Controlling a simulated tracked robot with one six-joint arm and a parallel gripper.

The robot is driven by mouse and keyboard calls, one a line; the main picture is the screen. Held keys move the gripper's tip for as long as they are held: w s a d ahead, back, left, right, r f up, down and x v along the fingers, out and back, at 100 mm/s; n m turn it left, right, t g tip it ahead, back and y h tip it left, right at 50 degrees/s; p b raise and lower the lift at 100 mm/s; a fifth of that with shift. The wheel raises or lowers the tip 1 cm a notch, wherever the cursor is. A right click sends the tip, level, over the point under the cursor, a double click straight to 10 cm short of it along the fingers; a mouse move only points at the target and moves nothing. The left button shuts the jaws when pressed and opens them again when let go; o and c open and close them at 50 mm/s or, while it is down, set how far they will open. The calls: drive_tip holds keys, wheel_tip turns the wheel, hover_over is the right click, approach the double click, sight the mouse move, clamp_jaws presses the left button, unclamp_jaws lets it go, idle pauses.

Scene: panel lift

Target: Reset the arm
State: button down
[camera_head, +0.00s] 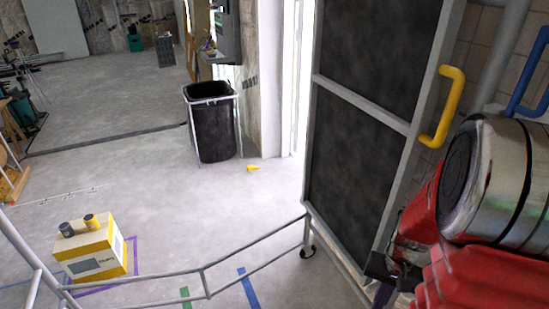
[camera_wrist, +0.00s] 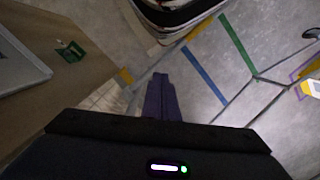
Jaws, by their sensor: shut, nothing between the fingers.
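My arm, red and silver, fills the right side of the head view. My gripper (camera_wrist: 160,78) shows in the wrist view as two purple fingers close together, with nothing between them. It points down over the grey floor with its blue and green tape lines. In the head view only a small purple part of it (camera_head: 383,294) shows at the lower right, beside the bottom of the tall panel; the arm hides the rest. The dark panel (camera_head: 350,150) stands upright in a grey frame, with a yellow handle (camera_head: 441,108) on its right edge.
A blue handle (camera_head: 530,75) is behind my arm. A grey rail (camera_head: 255,248) runs across the floor to the panel's foot. A yellow and white box (camera_head: 92,252) sits at lower left. A black bin (camera_head: 215,130) stands behind. Floor between is mostly clear, with a small yellow object (camera_head: 253,168).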

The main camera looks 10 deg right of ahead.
drive_tip(key=a+r+n+t, duration=0.3)
drive_tip(key=a+r+n, duration=0.1)
drive_tip(key=a+r, duration=0.6)
drive_tip(key=a+r+n+t+h, duration=0.1)
drive_tip(key=a+r+n+t, duration=0.2)
drive_tip(key=a+r, duration=0.7)
wheel_tip(320, 180, up, 5)
drive_tip(key=shift+s+a+r+n+t, duration=0.1)
drive_tip(key=shift+s+a+n+t, duration=0.15)
drive_tip(key=shift+s+n, duration=0.2)
